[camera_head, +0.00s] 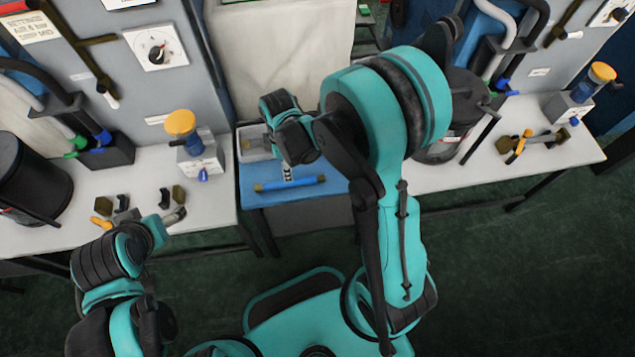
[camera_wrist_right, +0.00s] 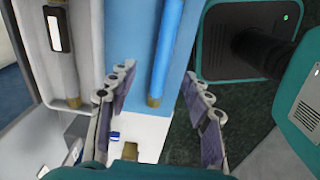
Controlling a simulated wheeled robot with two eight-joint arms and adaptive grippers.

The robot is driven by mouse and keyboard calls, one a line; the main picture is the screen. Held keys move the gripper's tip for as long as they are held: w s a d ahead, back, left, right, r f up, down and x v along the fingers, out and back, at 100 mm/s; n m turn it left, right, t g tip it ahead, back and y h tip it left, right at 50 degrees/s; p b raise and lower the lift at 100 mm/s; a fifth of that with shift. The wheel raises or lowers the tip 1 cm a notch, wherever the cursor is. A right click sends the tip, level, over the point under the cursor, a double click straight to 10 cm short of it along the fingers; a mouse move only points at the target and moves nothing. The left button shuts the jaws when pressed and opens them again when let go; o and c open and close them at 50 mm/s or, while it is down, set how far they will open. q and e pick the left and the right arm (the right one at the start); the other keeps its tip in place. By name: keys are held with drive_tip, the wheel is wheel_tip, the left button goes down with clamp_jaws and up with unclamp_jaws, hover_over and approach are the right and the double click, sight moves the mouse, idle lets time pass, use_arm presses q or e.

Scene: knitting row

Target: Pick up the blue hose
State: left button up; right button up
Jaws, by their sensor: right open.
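The blue hose (camera_head: 290,184) is a straight blue tube with brass-coloured ends, lying on a blue surface at the middle of the head view. In the right wrist view the hose (camera_wrist_right: 167,50) runs down from the top, its brass end between the spread fingers. My right gripper (camera_wrist_right: 158,82) is open and empty, and the hose looks apart from both fingers. In the head view my right arm hides part of the space above the hose. My left gripper (camera_head: 158,217) is over the front of the left bench; its jaws are not clear.
The left bench (camera_head: 220,205) holds small black, brass and orange fittings and a yellow-topped device (camera_head: 182,140). The blue-topped stand (camera_head: 248,190) sits between the benches. A grey tray with a tube (camera_wrist_right: 62,60) lies beside the hose. The right bench (camera_head: 570,150) carries another yellow-topped device.

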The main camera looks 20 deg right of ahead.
sight(280, 185)
wheel_tip(280, 185, down, 3)
drive_tip(key=shift+s+d+r+b, duration=0.1)
drive_tip(key=shift+b, duration=0.4)
drive_tip(key=shift+f, duration=0.45)
drive_tip(key=f+b, duration=0.3)
drive_tip(key=f, duration=0.2)
drive_tip(key=shift+a, duration=0.2)
drive_tip(key=shift+s, duration=0.1)
drive_tip(key=shift+r, duration=0.1)
clamp_jaws()
